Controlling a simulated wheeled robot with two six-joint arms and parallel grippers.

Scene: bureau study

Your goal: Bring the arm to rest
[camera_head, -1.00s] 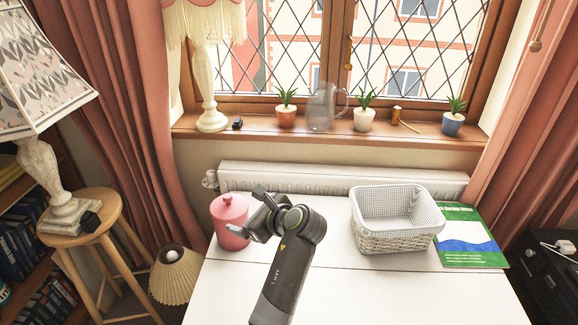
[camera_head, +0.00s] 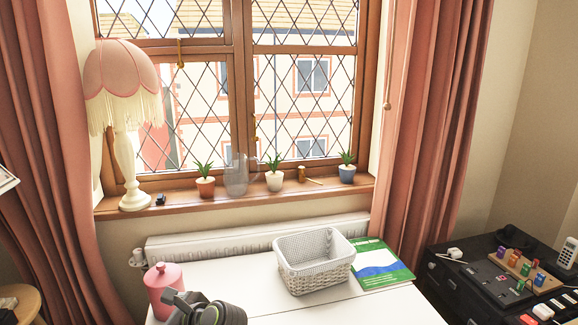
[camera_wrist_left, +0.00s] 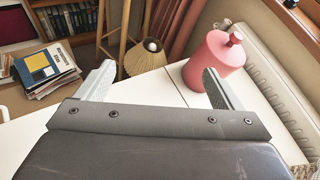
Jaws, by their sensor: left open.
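My left gripper (camera_head: 180,298) shows at the bottom of the head view, beside the pink lidded jar (camera_head: 163,286). In the left wrist view the two fingers of my left gripper (camera_wrist_left: 158,84) are spread wide with nothing between them. The pink jar (camera_wrist_left: 214,58) stands upright just beyond the right finger there. I cannot tell whether they touch. Most of my left arm is below the head view's edge. My right gripper is in neither view.
A white wicker basket (camera_head: 313,262) and a green-blue booklet (camera_head: 378,263) lie on the white desk (camera_head: 235,277). Potted plants, a glass jug (camera_head: 236,176) and a fringed lamp (camera_head: 125,90) stand on the windowsill. A dark cabinet (camera_head: 470,285) with small items stands at right.

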